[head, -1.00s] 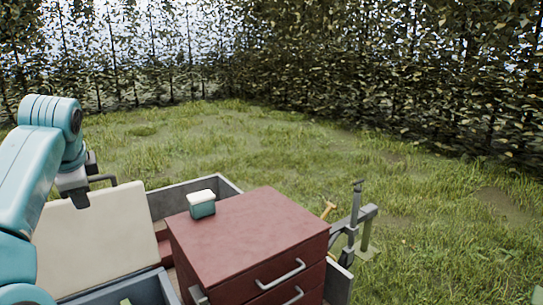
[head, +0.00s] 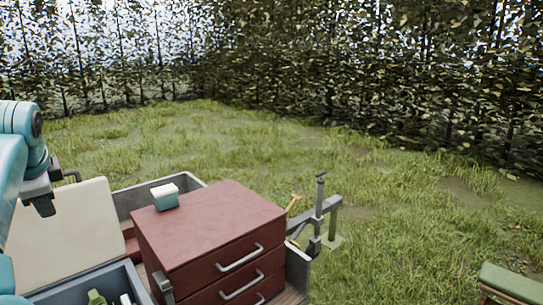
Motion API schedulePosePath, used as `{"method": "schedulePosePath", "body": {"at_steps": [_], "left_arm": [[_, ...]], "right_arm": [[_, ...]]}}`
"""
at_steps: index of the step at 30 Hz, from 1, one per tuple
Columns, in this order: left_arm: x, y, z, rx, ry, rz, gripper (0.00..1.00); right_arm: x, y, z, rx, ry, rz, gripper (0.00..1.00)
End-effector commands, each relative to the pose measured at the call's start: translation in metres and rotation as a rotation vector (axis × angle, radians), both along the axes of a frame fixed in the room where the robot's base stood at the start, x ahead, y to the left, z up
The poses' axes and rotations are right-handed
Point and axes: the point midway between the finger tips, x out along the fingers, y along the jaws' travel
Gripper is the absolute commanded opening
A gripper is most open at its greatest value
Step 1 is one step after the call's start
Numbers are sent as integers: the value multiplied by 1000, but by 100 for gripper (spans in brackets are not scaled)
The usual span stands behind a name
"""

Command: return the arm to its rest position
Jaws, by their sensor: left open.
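My left arm (head: 20,150) is teal and comes in at the left edge. My left gripper (head: 42,203) is dark, points down and stands open in front of the upper left part of a cream panel (head: 75,235). Nothing shows between its fingers. My right gripper is out of view.
A red drawer cabinet (head: 215,225) stands in a grey cart (head: 190,178), with a small teal and white box (head: 166,197) on top. A grey-blue bin (head: 70,291) holds a green bottle (head: 96,298). A metal clamp post (head: 319,205) stands right of the cart. A green padded thing (head: 510,281) is at lower right. Grass lies beyond.

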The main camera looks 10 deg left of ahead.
Motion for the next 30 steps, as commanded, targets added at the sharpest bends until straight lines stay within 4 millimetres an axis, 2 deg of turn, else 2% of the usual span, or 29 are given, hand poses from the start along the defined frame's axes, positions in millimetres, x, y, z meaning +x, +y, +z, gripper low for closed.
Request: {"method": "schedulePosePath", "body": {"at_steps": [3, 8, 14, 17, 20, 23, 26, 27, 29, 30], "left_arm": [[1, 1, -1, 0, 0, 1, 41], [31, -6, -33, -20, 4, -23, 41], [68, -22, -80, -62, 0, -54, 41], [87, -34, -110, -92, -2, -68, 41], [106, -52, -149, -136, -3, -83, 41], [126, -78, -200, -199, -5, -95, 41], [140, -117, -269, -293, -1, -94, 41], [143, -135, -299, -338, 2, -87, 41], [142, -163, -341, -405, 7, -69, 41], [138, -182, -369, -452, 12, -52, 41]], "right_arm": [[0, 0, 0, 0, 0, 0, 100], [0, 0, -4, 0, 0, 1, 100], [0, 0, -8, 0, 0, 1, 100], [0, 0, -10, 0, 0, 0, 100], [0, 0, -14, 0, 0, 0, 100], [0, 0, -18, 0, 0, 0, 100], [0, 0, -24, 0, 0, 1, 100], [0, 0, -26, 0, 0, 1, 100], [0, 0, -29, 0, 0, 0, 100], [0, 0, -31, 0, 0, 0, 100]]}}
